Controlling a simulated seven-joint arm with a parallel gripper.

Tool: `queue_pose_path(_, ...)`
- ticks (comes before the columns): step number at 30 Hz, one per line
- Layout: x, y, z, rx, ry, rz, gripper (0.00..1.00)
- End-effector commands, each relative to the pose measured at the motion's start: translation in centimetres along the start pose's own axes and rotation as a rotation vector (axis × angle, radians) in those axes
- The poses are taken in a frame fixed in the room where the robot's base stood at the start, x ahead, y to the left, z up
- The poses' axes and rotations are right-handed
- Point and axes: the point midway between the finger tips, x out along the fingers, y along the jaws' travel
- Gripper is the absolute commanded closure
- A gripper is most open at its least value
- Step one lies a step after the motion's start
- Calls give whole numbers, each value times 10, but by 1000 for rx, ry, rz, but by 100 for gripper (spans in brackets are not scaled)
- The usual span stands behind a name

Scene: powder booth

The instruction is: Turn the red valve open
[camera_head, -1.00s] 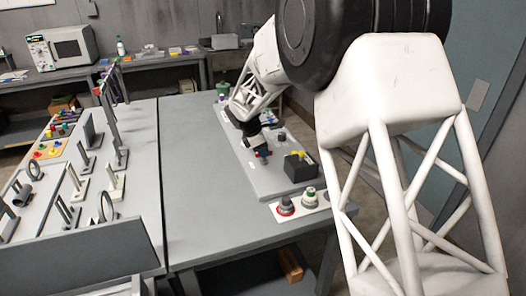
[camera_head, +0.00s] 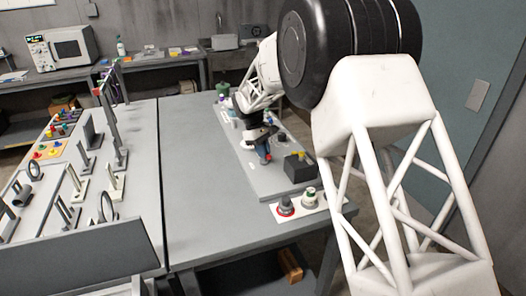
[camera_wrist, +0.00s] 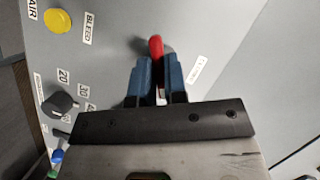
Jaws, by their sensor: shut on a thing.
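The red valve (camera_wrist: 155,46) shows in the wrist view as a red handle end standing out between the two blue fingers. My gripper (camera_wrist: 156,75) is shut on it, one finger on each side. The rest of the handle is hidden by the fingers and the gripper body. In the head view, my gripper (camera_head: 264,157) is down at the grey panel (camera_head: 264,185) on the right side of the table. The valve is mostly covered there by the fingers.
A black box (camera_head: 299,170) with a yellow button stands close to the gripper. In the wrist view, a yellow button (camera_wrist: 57,20) marked BLEED and a black dial (camera_wrist: 60,104) lie to the left. The table's middle (camera_head: 200,170) is clear.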

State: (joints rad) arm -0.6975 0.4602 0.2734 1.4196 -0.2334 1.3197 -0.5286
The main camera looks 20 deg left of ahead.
Motion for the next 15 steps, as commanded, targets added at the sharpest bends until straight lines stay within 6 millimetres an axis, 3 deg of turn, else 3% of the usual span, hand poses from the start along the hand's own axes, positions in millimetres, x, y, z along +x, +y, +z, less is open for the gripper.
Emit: queue_pose_path(15,0,2,0,400,0,-166,100)
